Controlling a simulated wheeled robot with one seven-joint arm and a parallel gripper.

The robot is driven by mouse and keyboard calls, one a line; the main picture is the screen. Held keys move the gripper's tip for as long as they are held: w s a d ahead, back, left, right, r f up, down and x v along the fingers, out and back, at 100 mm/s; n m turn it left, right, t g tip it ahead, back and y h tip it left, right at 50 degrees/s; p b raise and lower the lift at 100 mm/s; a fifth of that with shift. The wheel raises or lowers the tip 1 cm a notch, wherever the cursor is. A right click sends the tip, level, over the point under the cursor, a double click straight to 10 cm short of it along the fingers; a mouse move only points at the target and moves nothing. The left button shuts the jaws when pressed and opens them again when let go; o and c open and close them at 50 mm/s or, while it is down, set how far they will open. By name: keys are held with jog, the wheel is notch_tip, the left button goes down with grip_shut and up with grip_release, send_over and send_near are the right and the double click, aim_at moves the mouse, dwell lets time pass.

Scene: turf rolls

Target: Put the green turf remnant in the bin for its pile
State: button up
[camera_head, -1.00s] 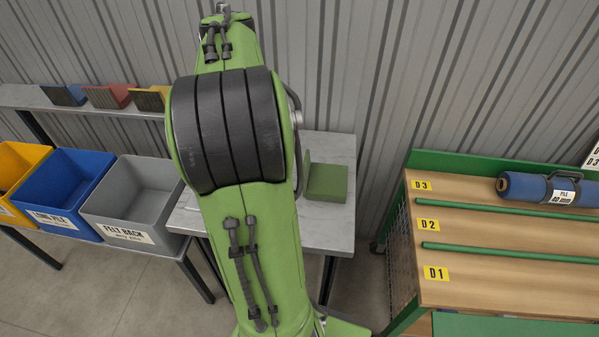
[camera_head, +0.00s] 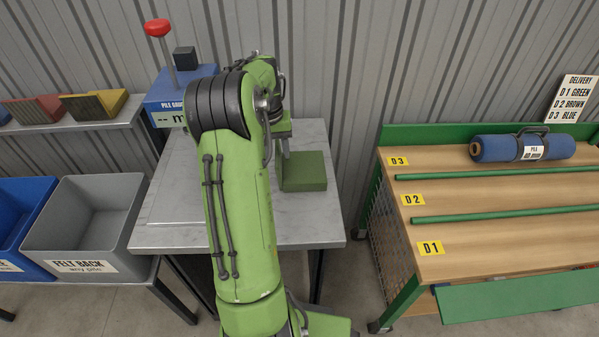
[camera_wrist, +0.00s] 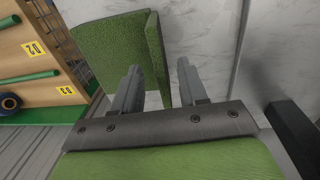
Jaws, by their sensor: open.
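The green turf remnant (camera_head: 303,172) lies on the grey marble-topped table (camera_head: 185,215), just right of my arm. It is L-shaped, with a flat part and an upright flap. It also shows in the wrist view (camera_wrist: 108,45). My gripper (camera_wrist: 158,75) is open and empty there, its two fingers reaching towards the remnant. The upright flap appears between the fingers in that picture; I cannot tell contact or depth. In the head view my arm hides most of the gripper. A grey bin labelled "FELT BACK" (camera_head: 55,232) and a blue bin (camera_head: 12,243), its label partly cut off, stand at left.
A blue pile gauge (camera_head: 168,98) with a red-topped post stands at the table's back left. A shelf with red (camera_head: 32,109) and yellow (camera_head: 93,103) samples is behind the bins. A wooden rack (camera_head: 480,195) with a blue roll (camera_head: 522,147) stands right, across a gap.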

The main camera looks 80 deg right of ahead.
aim_at(301, 163)
notch_tip(301, 163, down, 4)
jog(key=shift+s+d+f+b, duration=0.1)
jog(key=shift+s+b, duration=0.05)
jog(key=shift+b, duration=0.45)
jog(key=shift+r, duration=0.2)
jog(key=shift+c, duration=0.4)
grip_shut()
